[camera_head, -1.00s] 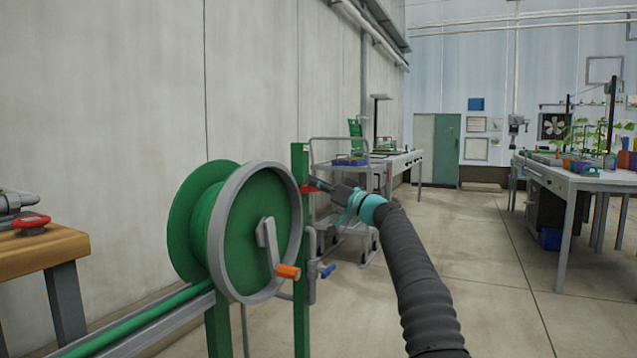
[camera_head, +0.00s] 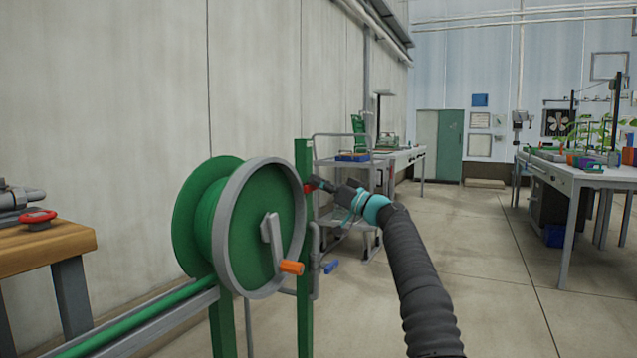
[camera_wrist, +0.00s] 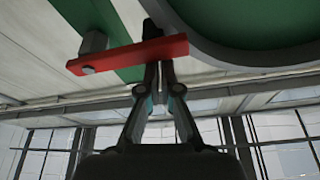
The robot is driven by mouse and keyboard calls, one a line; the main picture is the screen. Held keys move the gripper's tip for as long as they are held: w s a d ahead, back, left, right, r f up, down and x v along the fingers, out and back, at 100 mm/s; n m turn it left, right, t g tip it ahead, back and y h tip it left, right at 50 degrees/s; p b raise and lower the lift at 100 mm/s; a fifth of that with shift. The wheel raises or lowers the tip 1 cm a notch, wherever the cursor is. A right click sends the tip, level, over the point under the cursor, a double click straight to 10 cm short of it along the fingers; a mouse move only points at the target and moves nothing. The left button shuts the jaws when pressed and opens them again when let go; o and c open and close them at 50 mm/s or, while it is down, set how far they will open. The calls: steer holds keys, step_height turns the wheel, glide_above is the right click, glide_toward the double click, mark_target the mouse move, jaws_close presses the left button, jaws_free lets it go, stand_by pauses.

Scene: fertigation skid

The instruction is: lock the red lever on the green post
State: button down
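The green post (camera_head: 304,270) stands upright just right of the hose reel. The red lever (camera_head: 308,188) is small in the head view, on the post's right side near my fingertips. In the wrist view the red lever (camera_wrist: 128,54) lies across the picture, slightly tilted, with a pin near its left end by the green post (camera_wrist: 108,22). My gripper (camera_wrist: 160,68) has its fingers close together, with nothing seen held between them. The tips are at the lever's right half, partly hidden by it; contact cannot be told. My gripper (camera_head: 320,184) also shows in the head view.
A green hose reel (camera_head: 250,225) with a grey rim and an orange crank handle (camera_head: 291,267) stands close left of the post. A blue-handled valve (camera_head: 331,267) sits low on the right. A grey cart (camera_head: 345,215) stands behind. Floor is free to the right.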

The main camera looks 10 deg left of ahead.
steer(key=shift+w+f, duration=0.15)
steer(key=shift+f, duration=0.2)
step_height(320, 180, up, 5)
steer(key=p, duration=0.4)
steer(key=b+v, duration=0.5)
steer(key=v, duration=0.5)
steer(key=shift+w+f, duration=0.2)
steer(key=shift+d, duration=0.1)
stand_by(0.4)
